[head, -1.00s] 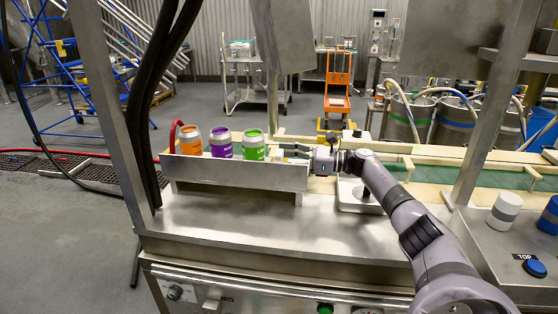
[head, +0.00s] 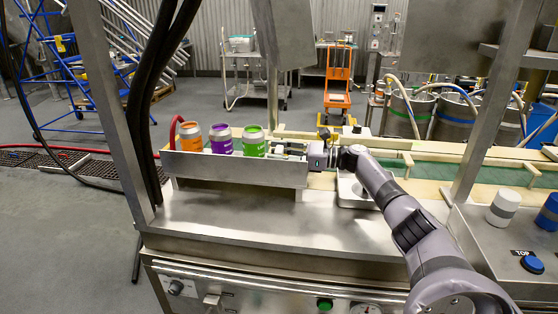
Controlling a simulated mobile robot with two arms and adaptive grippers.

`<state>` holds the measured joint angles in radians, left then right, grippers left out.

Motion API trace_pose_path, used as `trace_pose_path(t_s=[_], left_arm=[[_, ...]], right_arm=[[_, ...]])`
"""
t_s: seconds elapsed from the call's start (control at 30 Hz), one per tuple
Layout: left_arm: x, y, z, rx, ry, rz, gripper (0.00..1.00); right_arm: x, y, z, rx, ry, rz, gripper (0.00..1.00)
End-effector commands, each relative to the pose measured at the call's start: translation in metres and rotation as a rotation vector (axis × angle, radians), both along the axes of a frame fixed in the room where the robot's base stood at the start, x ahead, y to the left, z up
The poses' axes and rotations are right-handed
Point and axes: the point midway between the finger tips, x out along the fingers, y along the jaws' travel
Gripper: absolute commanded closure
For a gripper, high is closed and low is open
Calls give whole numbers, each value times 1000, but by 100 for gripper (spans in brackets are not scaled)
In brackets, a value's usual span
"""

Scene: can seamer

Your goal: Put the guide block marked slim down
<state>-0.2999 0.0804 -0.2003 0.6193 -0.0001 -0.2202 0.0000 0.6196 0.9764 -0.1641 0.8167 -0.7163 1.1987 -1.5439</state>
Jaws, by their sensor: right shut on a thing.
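My right gripper (head: 298,152) reaches in from the right behind the steel guard plate, just right of the green can. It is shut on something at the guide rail. The thing in its jaws is mostly hidden by the plate and too small to read, so I cannot make out the guide block or a slim mark. An orange can (head: 191,139), a purple can (head: 221,140) and a green can (head: 254,142) stand in a row behind the guard plate (head: 235,170). My left gripper does not show.
A green conveyor (head: 480,172) runs off to the right. The front deck is clear.

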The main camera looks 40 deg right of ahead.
Motion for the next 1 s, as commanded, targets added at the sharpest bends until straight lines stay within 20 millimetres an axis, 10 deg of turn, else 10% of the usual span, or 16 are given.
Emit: trace_pose_path(t_s=[0.63, 1.0], left_arm=[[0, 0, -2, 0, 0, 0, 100], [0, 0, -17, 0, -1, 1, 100]], right_arm=[[0, 0, 10, -2, -3, 0, 94], [-1, -1, 89, -5, -9, -1, 94]])
